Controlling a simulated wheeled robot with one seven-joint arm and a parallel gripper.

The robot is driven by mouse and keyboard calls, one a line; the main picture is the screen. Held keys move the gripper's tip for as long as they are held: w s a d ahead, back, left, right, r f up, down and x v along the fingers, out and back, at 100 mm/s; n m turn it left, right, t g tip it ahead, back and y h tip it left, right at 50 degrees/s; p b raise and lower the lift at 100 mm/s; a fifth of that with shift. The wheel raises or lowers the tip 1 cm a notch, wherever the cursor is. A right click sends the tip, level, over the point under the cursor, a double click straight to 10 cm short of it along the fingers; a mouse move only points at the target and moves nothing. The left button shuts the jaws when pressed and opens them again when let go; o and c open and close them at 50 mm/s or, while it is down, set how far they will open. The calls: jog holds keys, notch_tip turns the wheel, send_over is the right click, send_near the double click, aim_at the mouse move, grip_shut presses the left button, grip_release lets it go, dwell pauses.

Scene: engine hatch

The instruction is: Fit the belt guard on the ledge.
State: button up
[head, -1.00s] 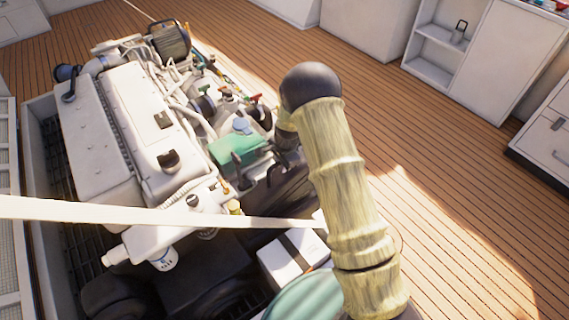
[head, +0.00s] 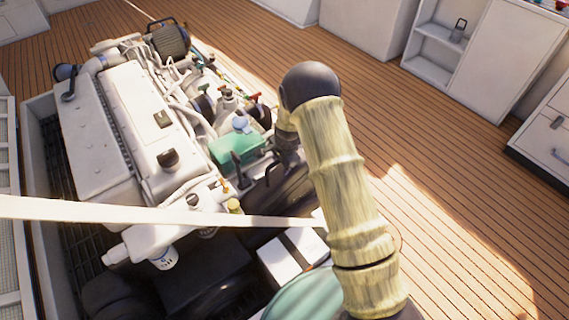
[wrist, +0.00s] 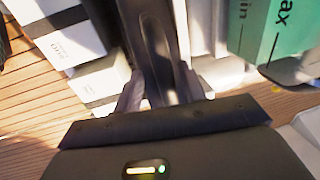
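In the wrist view my gripper (wrist: 160,92) has its two grey fingers on either side of a long, dark, grooved piece, which I take to be the belt guard (wrist: 155,40). The fingers appear closed on it, and it extends away from me toward the top of the picture. In the head view my yellowish arm covers much of the area right of the engine. Dark shapes show beside the arm below the green tank, but I cannot separate guard from gripper there. I cannot clearly pick out the ledge in either view.
The white engine (head: 135,120) with hoses fills the left of the head view. A green tank (head: 238,150) sits at its near right side; a green box with lettering (wrist: 280,30) shows close by in the wrist view. White boxes (wrist: 65,35) stand left of the guard. Open plank floor (head: 450,190) lies right.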

jog(key=shift+s+f, duration=0.1)
jog(key=shift+d+r+p, duration=0.1)
jog(key=shift+r+p, duration=0.75)
jog(key=shift+r, duration=0.1)
notch_tip(320, 180, up, 6)
jog(key=s+p, duration=0.1)
jog(key=p, duration=0.4)
jog(key=shift+d, duration=0.35)
jog(key=shift+a, duration=0.1)
jog(key=shift+r, duration=0.1)
